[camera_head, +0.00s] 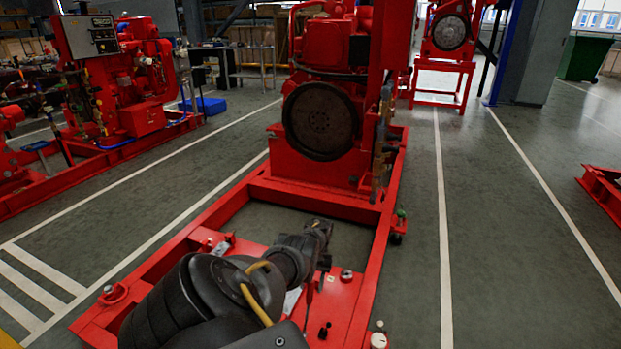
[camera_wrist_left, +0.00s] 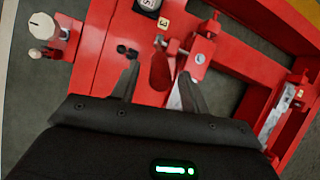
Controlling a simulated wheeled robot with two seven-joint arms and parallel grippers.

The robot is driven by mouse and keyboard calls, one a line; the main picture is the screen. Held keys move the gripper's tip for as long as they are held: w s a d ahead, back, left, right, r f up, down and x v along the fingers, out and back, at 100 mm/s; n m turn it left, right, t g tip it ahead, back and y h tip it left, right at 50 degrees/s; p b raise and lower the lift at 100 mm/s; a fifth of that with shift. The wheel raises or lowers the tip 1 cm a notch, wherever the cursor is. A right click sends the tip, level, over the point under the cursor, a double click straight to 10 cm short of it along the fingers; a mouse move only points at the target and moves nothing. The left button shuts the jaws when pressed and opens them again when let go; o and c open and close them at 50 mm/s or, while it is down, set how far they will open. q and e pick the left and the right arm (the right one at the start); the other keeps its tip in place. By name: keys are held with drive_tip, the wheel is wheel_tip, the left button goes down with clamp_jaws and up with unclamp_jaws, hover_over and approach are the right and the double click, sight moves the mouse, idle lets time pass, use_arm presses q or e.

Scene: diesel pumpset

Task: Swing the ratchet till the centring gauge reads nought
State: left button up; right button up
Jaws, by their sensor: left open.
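My left gripper (camera_head: 318,230) reaches out over the red base frame (camera_head: 378,262). In the left wrist view my left gripper (camera_wrist_left: 159,72) has its two fingers apart. A dark red rounded grip, perhaps the ratchet's handle (camera_wrist_left: 160,70), shows between them; I cannot tell whether a finger touches it. A round dial with a dark rim, perhaps the centring gauge (camera_wrist_left: 148,4), is cut by that view's top edge beside a "3" label; it seems to be the small round piece (camera_head: 347,275) in the head view. Its reading is not legible. My right gripper is not in view.
A red engine with a dark flywheel (camera_head: 319,120) stands at the frame's far end. Red bracket parts (camera_wrist_left: 200,57) lie close beyond the fingers.

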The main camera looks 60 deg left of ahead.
use_arm(q)
drive_tip(key=v, duration=0.7)
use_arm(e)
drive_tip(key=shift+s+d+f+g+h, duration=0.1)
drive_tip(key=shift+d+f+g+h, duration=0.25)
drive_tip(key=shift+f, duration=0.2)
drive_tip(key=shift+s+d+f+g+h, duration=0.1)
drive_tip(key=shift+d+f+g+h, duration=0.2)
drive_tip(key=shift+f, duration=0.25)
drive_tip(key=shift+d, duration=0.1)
